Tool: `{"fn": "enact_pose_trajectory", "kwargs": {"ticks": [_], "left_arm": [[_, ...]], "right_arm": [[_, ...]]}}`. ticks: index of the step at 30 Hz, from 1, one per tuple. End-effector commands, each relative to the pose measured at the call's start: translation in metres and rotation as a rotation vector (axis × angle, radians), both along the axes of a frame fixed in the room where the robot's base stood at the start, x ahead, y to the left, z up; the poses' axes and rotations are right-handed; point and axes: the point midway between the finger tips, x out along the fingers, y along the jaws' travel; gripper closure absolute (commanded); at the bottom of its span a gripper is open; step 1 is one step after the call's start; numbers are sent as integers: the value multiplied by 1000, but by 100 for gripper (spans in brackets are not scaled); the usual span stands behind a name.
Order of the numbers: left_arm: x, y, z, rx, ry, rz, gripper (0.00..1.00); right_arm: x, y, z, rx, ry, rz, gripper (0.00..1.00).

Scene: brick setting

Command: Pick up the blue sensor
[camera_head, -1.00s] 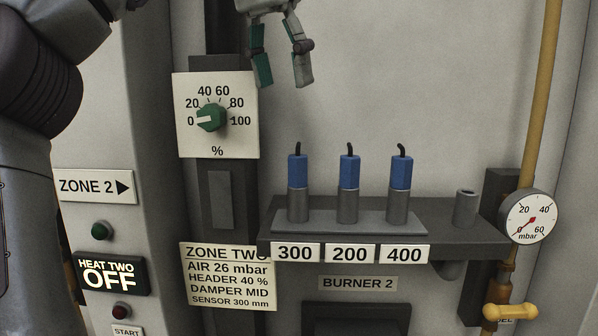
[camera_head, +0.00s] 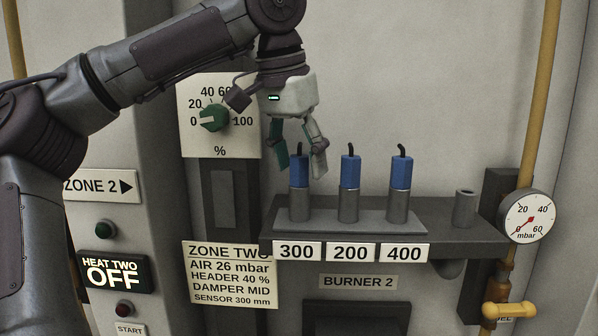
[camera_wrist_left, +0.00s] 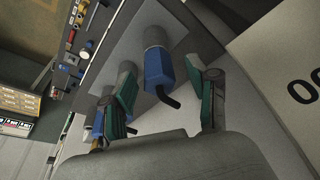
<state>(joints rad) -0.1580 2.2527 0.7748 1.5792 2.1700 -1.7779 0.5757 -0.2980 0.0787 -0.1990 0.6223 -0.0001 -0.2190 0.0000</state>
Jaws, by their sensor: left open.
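Three blue-topped sensors with grey metal bodies and black cable tails stand upright in a row on a grey shelf (camera_head: 440,220). They are the sensor over the 300 label (camera_head: 299,172), the one over 200 (camera_head: 349,173) and the one over 400 (camera_head: 400,174). My left gripper (camera_head: 300,172) points down at the 300 sensor, its open fingers at the height of the blue top. In the left wrist view a blue sensor top (camera_wrist_left: 158,68) lies between the two green-padded fingers (camera_wrist_left: 168,100), with gaps visible. My right gripper is not in view.
An empty grey socket (camera_head: 465,208) stands at the shelf's right, beside a pressure gauge (camera_head: 530,216) and yellow pipe. A green dial (camera_head: 214,117) is behind my left wrist. The ZONE TWO placard (camera_head: 230,274) reads SENSOR 300 mm. The wall above the shelf's right is clear.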

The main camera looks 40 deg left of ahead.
Motion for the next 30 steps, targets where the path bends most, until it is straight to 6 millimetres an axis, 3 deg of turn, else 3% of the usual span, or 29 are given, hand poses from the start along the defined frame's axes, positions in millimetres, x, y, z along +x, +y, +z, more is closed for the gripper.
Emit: {"fn": "enact_pose_trajectory", "kwargs": {"ticks": [6, 17, 30], "left_arm": [[0, 0, -1, 0, 0, 0, 41], [0, 0, -1, 0, 0, -1, 100], [0, 0, 5, 2, 0, 1, 100]], "right_arm": [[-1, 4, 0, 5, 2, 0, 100], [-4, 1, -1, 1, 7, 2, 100], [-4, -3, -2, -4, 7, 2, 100]]}}
